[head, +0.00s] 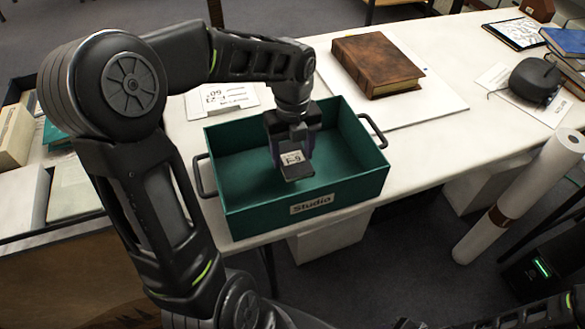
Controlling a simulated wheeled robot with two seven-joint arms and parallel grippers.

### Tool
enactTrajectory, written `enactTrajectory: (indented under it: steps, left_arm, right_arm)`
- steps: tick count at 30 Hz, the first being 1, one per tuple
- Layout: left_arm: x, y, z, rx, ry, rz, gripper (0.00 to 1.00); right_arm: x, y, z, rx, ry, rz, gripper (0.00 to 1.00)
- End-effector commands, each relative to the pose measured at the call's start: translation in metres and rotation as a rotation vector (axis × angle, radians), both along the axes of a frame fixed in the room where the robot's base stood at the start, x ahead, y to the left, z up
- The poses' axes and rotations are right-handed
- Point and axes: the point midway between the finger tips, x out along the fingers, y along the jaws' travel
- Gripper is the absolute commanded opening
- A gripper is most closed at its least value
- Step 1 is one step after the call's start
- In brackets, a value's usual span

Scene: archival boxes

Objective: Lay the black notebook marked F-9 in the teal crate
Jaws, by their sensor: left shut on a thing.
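The teal crate (345,190) stands on the white table near its front edge, with a "Studio" label on its front and a black handle at each end. My left gripper (291,150) points down inside the crate's opening, shut on the black notebook (299,178). The notebook is small and dark, with a pale label that reads F-9 upside down. It is partly hidden by the gripper. I cannot tell whether it touches the crate's floor. The rest of the visible crate floor is bare. My right gripper does not show.
A brown leather book (376,66) lies on a white board (430,103) behind the crate. A white card (222,99) lies behind the crate's left side. A dark rounded device (535,80) sits at the right. A white paper roll (520,198) leans at the table's front right.

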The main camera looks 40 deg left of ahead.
Motion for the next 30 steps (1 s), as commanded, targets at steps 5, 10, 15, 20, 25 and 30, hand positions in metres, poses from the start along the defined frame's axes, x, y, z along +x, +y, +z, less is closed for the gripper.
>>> enactTrajectory:
  steps: [5, 10, 15, 20, 25, 30]
  left_arm:
    - [0.000, 0.000, -0.016, 0.001, -0.001, -0.001, 0.18]
    - [0.000, 0.000, -0.016, 0.001, -0.002, 0.000, 0.18]
    - [0.000, 0.000, -0.023, 0.001, 0.001, 0.000, 0.18]
    - [0.000, 0.000, -0.045, 0.000, 0.001, 0.000, 0.18]
    - [0.000, 0.000, -0.054, 0.000, -0.001, -0.001, 0.18]
    - [0.000, 0.000, -0.053, 0.000, -0.001, 0.000, 0.18]
  right_arm:
    - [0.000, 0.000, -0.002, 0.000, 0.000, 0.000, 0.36]
    - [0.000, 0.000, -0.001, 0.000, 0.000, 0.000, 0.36]
    - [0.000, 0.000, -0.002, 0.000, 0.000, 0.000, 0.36]
    - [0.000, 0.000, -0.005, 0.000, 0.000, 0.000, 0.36]
    - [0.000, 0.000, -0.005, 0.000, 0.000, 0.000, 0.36]
    - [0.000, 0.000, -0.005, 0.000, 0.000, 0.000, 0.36]
